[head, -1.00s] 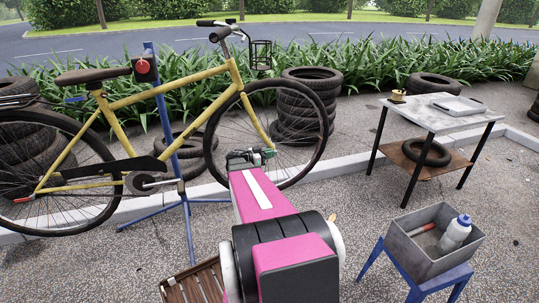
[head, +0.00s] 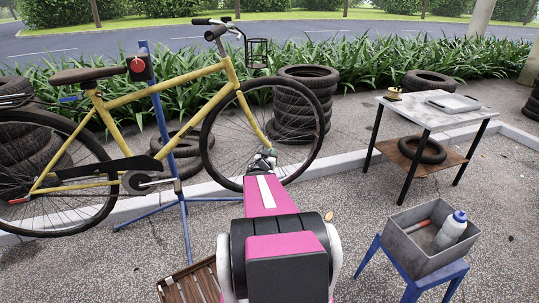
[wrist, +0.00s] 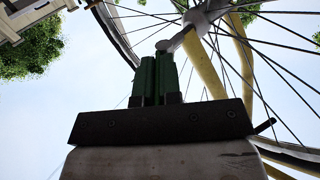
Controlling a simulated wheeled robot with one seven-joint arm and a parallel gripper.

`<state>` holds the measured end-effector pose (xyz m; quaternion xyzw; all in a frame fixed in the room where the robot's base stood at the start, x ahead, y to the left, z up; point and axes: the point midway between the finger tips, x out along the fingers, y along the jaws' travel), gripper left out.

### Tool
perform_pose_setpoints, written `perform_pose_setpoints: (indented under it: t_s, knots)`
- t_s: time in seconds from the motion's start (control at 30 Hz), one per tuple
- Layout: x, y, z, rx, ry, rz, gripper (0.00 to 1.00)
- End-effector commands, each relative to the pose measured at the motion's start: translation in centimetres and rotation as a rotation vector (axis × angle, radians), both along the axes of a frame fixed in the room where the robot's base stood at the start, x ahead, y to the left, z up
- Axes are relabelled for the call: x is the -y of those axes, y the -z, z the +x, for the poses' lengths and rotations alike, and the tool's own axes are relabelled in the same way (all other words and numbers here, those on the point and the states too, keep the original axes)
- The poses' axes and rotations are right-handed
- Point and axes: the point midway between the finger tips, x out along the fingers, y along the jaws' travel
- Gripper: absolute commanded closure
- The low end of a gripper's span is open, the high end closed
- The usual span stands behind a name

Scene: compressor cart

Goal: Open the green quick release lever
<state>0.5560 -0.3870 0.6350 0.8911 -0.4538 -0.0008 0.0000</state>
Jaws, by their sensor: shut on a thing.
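The front wheel hub (wrist: 196,20) of the yellow bicycle (head: 165,90) is close ahead of my gripper in the wrist view. A pale grey quick release lever (wrist: 177,40) slants down from it to a rounded end. My gripper (wrist: 157,58) shows as two dark green upright fingers, nearly together, with their tips at this rounded end. It is shut on the lever; the exact contact is partly hidden. I see no clearly green lever apart from the green fingers. In the head view my gripper (head: 264,161) is at the front hub, small and partly covered by my arm.
A blue repair stand (head: 163,112) holds the bicycle. Stacked tyres (head: 304,100) stand behind the front wheel. A table (head: 437,113) is at right, and a grey bin (head: 411,238) with a bottle (head: 450,231) is at front right. A wooden crate (head: 190,285) is at lower left.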

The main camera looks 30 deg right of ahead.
Motion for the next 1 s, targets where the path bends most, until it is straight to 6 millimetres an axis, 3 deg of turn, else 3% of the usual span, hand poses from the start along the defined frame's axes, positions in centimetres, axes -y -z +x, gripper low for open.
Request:
perform_pose_setpoints:
  t_s: [0.5, 1.0]
  knots:
    - [0.56, -0.01, -0.47, -0.001, -0.202, 0.000, 1.00]
    - [0.70, -0.04, -0.48, 0.002, -0.252, -0.001, 1.00]
